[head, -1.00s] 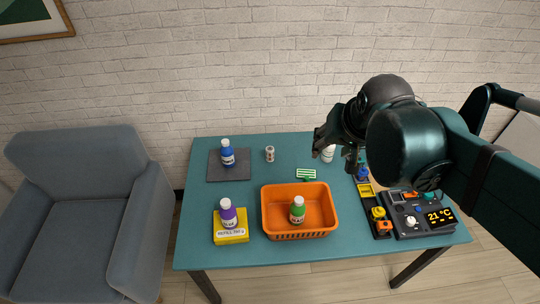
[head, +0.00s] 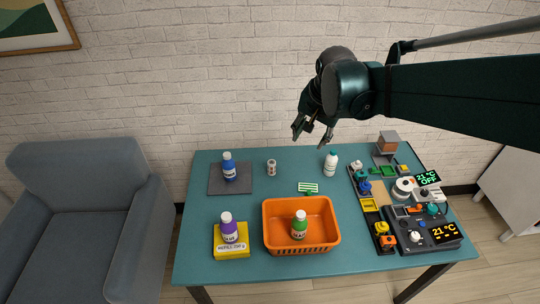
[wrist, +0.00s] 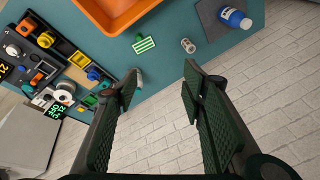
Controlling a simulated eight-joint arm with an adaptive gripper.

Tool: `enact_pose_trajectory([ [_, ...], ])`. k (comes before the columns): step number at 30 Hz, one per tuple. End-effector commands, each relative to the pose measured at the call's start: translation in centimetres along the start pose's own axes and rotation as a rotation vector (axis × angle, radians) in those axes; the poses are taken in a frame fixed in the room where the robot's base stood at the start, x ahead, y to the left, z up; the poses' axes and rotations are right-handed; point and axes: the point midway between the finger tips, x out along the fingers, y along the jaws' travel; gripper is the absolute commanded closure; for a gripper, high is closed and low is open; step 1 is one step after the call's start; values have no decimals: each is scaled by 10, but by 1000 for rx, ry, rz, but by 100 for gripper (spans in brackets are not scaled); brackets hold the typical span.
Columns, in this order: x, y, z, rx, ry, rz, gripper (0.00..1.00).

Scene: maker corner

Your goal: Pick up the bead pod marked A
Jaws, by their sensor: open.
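I cannot read a letter A on anything, so I cannot tell for sure which thing is the bead pod. A small pale cylinder with a brownish band (head: 271,167) stands upright at the back middle of the table, and it also shows in the wrist view (wrist: 188,46). My gripper (head: 313,134) is open and empty, high above the table's back edge, to the right of the small cylinder. In the wrist view the fingers (wrist: 160,84) are wide apart with nothing between them.
An orange basket (head: 270,241) holds a green bottle. A purple bottle stands on a yellow box (head: 231,252); a blue bottle stands on a grey mat (head: 216,187). A white bottle (head: 330,165) and a green-striped item (head: 308,187) are nearby. Devices (head: 430,232) crowd the right side.

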Motion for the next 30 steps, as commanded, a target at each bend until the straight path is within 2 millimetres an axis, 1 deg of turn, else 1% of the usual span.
enact_pose_trajectory([
  [1, 7, -6, -4, 17, -7, 5, 59],
  [6, 29, -22, -16, 84, -30, 23, 59],
  [17, 82, -55, -35, 224, -74, 67, 59],
  [23, 114, -72, -44, 302, -96, 95, 59],
  [30, 157, -91, -51, 396, -119, 132, 59],
])
